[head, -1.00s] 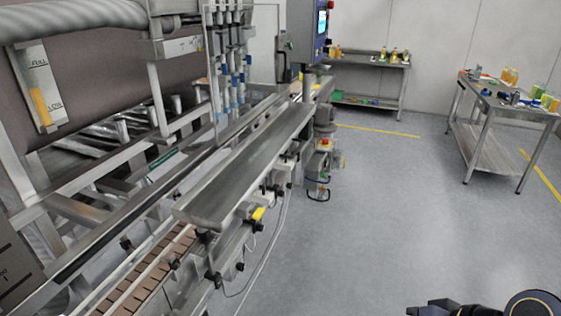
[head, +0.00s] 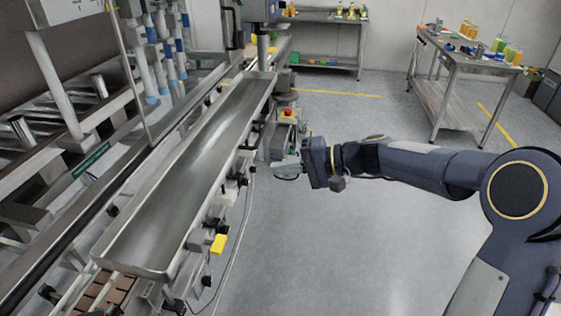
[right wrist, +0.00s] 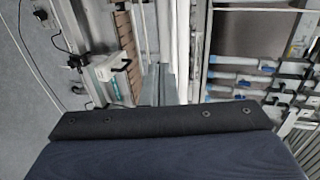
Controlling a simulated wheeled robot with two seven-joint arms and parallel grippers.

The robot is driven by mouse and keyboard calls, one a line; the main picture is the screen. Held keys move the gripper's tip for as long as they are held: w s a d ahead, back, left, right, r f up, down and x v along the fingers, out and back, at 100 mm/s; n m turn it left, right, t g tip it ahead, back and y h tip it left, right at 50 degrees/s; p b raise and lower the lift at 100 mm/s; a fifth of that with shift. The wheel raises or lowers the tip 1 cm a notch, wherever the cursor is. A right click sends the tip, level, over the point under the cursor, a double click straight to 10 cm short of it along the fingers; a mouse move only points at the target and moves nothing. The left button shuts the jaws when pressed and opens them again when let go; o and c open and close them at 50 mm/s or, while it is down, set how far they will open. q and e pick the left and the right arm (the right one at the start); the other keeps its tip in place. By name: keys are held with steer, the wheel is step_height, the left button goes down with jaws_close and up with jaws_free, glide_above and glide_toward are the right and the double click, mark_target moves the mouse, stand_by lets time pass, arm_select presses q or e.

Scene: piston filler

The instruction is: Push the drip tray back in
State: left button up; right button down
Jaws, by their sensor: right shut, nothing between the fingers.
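The drip tray (head: 195,180) is a long, shallow stainless steel trough with raised rims. In the head view it runs along the near side of the filling machine, sticking out toward me beside the conveyor rail. My right gripper (head: 292,166) is shut and empty, to the right of the tray's far half. It appears apart from the tray, and its fingertips are hard to make out against the machine parts behind. In the right wrist view the dark gripper body (right wrist: 160,145) fills the bottom. My left gripper is not in view.
Filling nozzles (head: 165,45) stand left of the tray. A yellow-tipped part (head: 218,244), black knobs and a cable hang along the machine's near side. A grey box with a red button (head: 287,114) is close to my right gripper. Floor on the right is clear up to a side table (head: 455,60).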

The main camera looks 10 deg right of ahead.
mark_target(226, 170)
steer(key=p+x, duration=0.1)
steer(key=x, duration=0.2)
steer(key=p+x, duration=0.1)
steer(key=x, duration=0.3)
steer(key=r+p+x, duration=0.1)
steer(key=x, duration=0.2)
steer(key=shift+w+a, duration=0.2)
steer(key=shift+a, duration=0.3)
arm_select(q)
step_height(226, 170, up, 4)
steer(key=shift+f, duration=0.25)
arm_select(e)
steer(key=shift+f, duration=0.1)
